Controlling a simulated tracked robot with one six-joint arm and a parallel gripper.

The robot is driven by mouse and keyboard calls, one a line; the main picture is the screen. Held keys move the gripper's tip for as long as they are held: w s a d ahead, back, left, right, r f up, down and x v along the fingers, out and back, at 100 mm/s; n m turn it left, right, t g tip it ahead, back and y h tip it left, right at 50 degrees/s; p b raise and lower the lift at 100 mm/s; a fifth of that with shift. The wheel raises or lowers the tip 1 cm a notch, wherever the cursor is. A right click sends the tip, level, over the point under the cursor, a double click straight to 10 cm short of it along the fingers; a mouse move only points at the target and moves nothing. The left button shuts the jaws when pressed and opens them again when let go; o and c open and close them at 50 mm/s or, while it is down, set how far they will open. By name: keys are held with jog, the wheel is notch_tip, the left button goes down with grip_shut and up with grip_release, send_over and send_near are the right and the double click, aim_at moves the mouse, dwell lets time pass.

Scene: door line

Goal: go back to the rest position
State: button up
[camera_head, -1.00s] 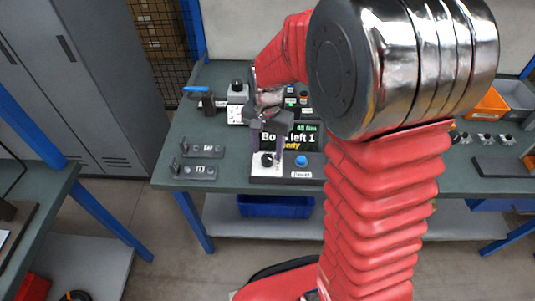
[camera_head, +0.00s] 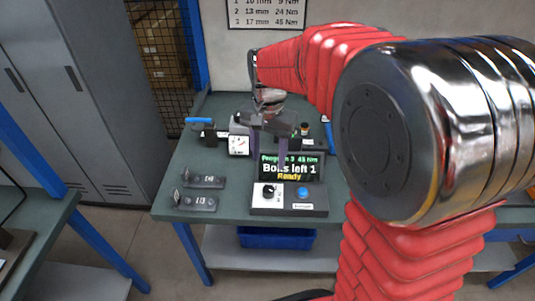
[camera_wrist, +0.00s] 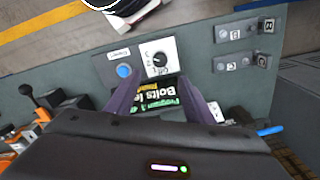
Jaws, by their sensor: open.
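My gripper (camera_head: 268,152) is open and empty. It points down above the control box (camera_head: 262,206), with its two purple fingers in front of the screen (camera_head: 291,167). The screen reads "Bolts left 1" and "Ready". Below it are a dial with a black knob (camera_head: 269,191) and a blue button (camera_head: 303,192). In the wrist view the open fingers (camera_wrist: 160,88) frame part of the screen (camera_wrist: 163,98), clear of the knob (camera_wrist: 160,59) and the blue button (camera_wrist: 124,71). My red arm hides the right part of the bench in the head view.
Two labelled holders (camera_head: 196,202) lie left of the box on the green bench (camera_head: 232,183). A blue-handled tool (camera_head: 199,121) and a white-faced dial unit (camera_head: 239,145) stand behind. A blue bin (camera_head: 276,237) sits on the lower shelf. A grey cabinet (camera_head: 95,95) is at left.

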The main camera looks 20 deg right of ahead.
dwell(0.3)
jog(key=s+r+n+t, duration=0.2)
jog(key=s+r+n, duration=0.1)
jog(key=s, duration=0.6)
jog(key=s+r+n+t, duration=0.3)
jog(key=s+r+n, duration=0.1)
jog(key=s, duration=0.6)
jog(key=shift+d+n+t, duration=0.15)
jog(key=shift+n+t, duration=0.15)
jog(key=shift+n, duration=0.2)
